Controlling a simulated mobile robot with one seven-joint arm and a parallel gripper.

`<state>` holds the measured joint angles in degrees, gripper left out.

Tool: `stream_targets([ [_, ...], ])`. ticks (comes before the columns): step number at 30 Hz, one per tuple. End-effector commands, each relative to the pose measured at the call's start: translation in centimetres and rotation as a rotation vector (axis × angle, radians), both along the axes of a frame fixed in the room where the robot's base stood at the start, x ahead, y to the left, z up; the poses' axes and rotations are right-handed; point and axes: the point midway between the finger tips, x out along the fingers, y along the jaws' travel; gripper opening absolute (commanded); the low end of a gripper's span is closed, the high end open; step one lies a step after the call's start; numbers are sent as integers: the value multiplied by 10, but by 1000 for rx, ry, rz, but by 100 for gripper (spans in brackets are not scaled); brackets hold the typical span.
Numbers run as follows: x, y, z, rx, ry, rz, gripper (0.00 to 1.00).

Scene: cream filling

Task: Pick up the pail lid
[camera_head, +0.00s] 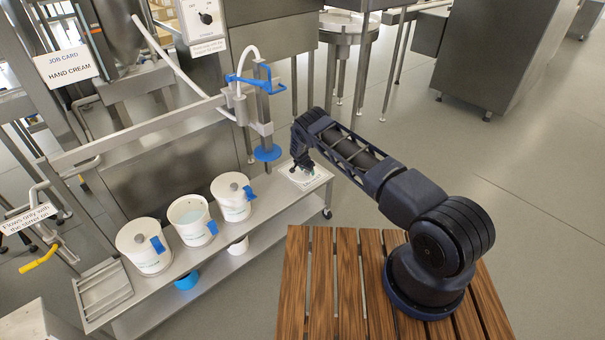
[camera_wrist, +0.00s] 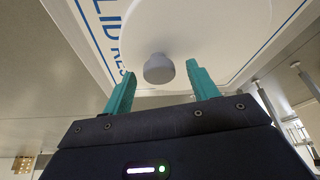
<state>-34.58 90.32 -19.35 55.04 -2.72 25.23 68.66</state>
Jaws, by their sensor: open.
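The pail lid (camera_wrist: 205,30) is a white disc with a round grey knob (camera_wrist: 159,69). It lies on a white, blue-bordered mat (camera_wrist: 95,25) with partly hidden lettering starting "LID". My gripper (camera_wrist: 161,72) is open, with its teal fingers to either side of the knob and a gap showing on both sides. In the head view my gripper (camera_head: 303,166) is low over the right end of the bench, and hides much of the lid there. The middle pail (camera_head: 193,228) is open with pale contents; the pails to its left (camera_head: 143,255) and right (camera_head: 232,209) have lids on.
The steel bench (camera_head: 262,209) runs along the filling machine. A blue-footed nozzle stand (camera_head: 266,153) rises just left of my gripper. A lower shelf (camera_head: 225,262) holds a white and a blue item. A slatted wooden platform (camera_head: 320,290) lies under my arm's base.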

Motion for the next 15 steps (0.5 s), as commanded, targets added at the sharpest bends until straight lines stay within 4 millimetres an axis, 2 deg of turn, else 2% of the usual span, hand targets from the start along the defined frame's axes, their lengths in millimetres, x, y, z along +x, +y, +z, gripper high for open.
stream_targets([
  [1, 0, 0, 0, 0, 0, 0, 53],
  [6, 0, 0, 0, 0, 0, 0, 20],
  [8, 0, 0, 0, 0, 0, 0, 9],
  [15, 0, 0, 1, 0, 0, 0, 9],
])
